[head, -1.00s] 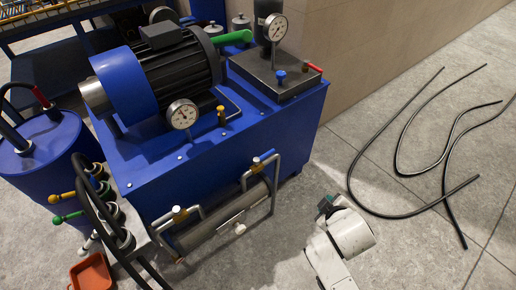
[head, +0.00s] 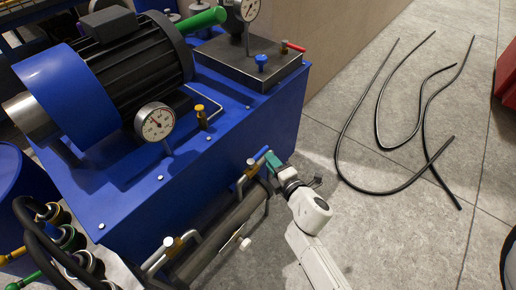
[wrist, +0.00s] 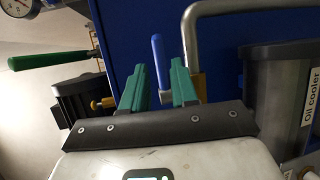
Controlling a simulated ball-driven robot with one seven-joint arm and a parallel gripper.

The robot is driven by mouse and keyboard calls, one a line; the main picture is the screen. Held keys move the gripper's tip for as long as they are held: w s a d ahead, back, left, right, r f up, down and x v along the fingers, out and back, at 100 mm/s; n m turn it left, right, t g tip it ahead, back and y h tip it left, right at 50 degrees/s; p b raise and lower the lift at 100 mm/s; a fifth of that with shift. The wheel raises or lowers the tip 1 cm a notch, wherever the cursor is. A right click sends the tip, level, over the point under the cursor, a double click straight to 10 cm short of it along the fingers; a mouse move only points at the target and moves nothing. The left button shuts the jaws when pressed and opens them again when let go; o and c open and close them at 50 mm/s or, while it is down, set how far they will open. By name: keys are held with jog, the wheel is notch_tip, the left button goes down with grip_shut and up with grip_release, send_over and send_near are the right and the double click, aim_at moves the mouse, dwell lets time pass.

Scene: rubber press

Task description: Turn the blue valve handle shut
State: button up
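My gripper (head: 273,161), with green fingers, is right beside the handle in the head view. In the wrist view, the blue handle (wrist: 159,62) stands upright between the two spread green fingers of my gripper (wrist: 158,72), nearer the right one. The fingers are open; a clear gap shows on the left of the handle. I cannot tell whether the right finger touches it.
The grey oil cooler (wrist: 262,95) and a bent pipe (wrist: 192,35) lie close on the right in the wrist view. Black hoses (head: 345,130) lie on the floor, and a red object (head: 506,75) stands far right.

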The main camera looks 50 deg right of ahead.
jog(key=b+x, duration=0.2)
jog(key=x, duration=0.6)
jog(key=shift+w+f, duration=0.1)
jog(key=shift+c, duration=0.2)
grip_shut()
